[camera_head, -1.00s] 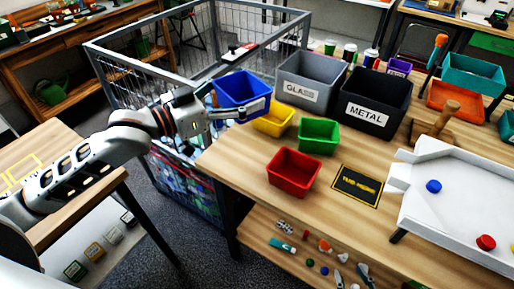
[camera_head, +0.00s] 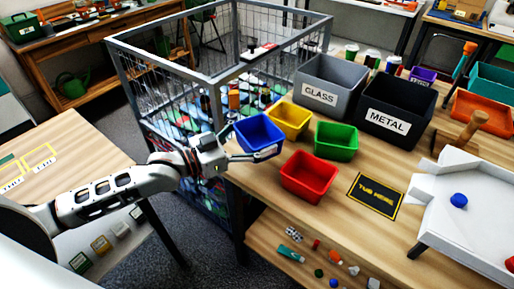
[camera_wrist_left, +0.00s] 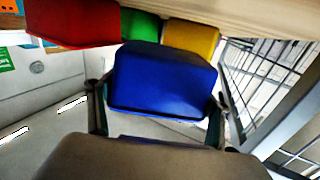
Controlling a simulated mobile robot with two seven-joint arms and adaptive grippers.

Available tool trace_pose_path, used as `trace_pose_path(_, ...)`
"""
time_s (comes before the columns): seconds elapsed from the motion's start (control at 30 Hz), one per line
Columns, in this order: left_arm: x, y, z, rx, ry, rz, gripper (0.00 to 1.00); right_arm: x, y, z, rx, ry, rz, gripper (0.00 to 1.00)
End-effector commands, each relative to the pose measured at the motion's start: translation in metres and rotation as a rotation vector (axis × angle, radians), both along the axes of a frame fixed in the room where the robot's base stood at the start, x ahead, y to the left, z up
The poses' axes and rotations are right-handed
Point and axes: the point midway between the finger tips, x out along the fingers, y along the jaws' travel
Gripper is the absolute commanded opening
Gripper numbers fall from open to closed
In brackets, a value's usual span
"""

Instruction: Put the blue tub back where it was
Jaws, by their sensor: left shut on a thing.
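The blue tub (camera_head: 259,133) is held by my left gripper (camera_head: 232,156) at the left edge of the wooden table, in front of the yellow tub (camera_head: 288,120). In the left wrist view the blue tub (camera_wrist_left: 162,82) sits between the two fingers, which are shut on it. A black mat marked "TUB HERE" (camera_head: 376,196) lies bare on the table, right of the red tub (camera_head: 309,177). A green tub (camera_head: 336,141) stands behind the red one. My right gripper is not in view.
Grey GLASS (camera_head: 320,96) and black METAL (camera_head: 388,124) bins stand behind the tubs. A wire cage (camera_head: 180,85) with bottles stands left of the table. A white sloped tray (camera_head: 470,215) is at the right. Small items lie on the lower shelf (camera_head: 265,235).

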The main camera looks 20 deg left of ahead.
Motion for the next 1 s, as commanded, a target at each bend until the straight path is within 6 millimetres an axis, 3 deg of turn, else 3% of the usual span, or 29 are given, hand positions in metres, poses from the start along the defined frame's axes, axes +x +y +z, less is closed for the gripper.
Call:
trace_pose_path(0.3, 0.0, 0.0, -0.041, 0.001, 0.002, 0.0, 0.57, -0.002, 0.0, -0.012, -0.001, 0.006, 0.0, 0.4)
trace_pose_path(0.77, 0.0, 0.0, -0.046, 0.0, 0.0, 0.0, 0.57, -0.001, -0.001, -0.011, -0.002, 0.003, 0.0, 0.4)
trace_pose_path(0.8, 0.0, 0.0, -0.046, 0.0, 0.0, 0.0, 0.86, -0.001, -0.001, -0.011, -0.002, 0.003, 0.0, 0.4)
trace_pose_path(0.83, 0.0, 0.0, -0.045, 0.0, 0.0, 0.0, 0.94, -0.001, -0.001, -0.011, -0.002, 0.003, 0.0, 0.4)
trace_pose_path(1.0, 0.0, 0.0, -0.045, 0.0, 0.0, 0.0, 0.95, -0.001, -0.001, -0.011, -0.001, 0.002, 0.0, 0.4)
